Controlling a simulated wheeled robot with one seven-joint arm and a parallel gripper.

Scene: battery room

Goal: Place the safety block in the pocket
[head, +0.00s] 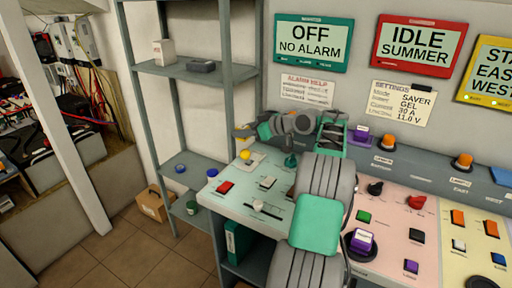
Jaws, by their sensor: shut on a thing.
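My gripper (243,132) reaches left above the back of the pale green panel section. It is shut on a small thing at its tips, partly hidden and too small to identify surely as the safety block. A purple block with a white label (362,239) sits in a dark round mount on the pink section, right of my arm. I cannot tell which place is the pocket.
The green panel (232,207) carries a yellow knob (245,154), a red button (225,187) and switches. The pink section has a red knob (416,202) and a black knob (375,188). A grey shelf (187,72) stands left. A cardboard box (153,203) lies on the floor.

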